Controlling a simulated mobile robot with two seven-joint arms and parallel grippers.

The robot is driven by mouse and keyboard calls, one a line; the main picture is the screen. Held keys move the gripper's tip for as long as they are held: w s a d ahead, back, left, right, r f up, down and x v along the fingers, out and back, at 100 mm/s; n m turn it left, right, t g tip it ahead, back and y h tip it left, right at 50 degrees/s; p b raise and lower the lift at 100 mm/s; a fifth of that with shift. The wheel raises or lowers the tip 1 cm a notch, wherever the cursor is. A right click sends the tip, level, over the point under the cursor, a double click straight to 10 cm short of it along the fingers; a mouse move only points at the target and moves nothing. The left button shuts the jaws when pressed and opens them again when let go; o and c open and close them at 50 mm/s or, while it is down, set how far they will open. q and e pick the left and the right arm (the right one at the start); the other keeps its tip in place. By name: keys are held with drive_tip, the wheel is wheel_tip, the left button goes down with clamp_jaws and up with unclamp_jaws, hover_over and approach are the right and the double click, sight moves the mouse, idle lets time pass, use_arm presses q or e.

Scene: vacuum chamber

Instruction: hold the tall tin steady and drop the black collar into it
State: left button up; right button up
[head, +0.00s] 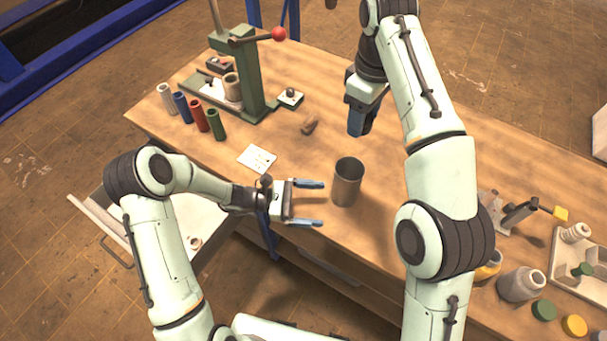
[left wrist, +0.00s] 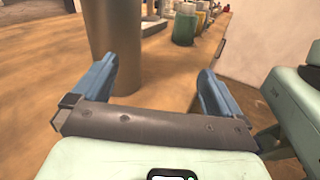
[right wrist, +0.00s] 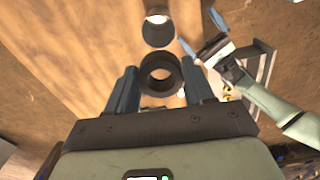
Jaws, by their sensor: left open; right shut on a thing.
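The tall tin (head: 347,182) is a grey metal cylinder standing upright, open at the top, near the table's front edge. My left gripper (head: 323,204) is open just left of it, with its fingers pointing at the tin. In the left wrist view the tin (left wrist: 115,40) stands off-centre, near the left finger. My right gripper (head: 359,130) points down, above and behind the tin in the head view. It is shut on the black collar (right wrist: 160,92), a dark ring between its fingers in the right wrist view. The tin (right wrist: 158,32) shows beyond the collar there, apart from it.
A green press (head: 250,75) with a red knob stands at the back left, beside several coloured tubes (head: 199,115). A small brown piece (head: 310,125) and a white card (head: 257,158) lie on the table. Jars (head: 521,284) and coloured lids stand at the right.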

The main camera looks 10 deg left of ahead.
sight(362, 174)
use_arm(q)
drive_tip(key=w+a+r+n+t, duration=0.2)
drive_tip(key=w+a+r, duration=0.1)
drive_tip(key=w+r, duration=0.15)
drive_tip(key=x, duration=1.1)
drive_tip(key=shift+w+d+f, duration=0.2)
drive_tip(key=shift+w+f, duration=0.1)
drive_tip(key=shift+w, duration=0.1)
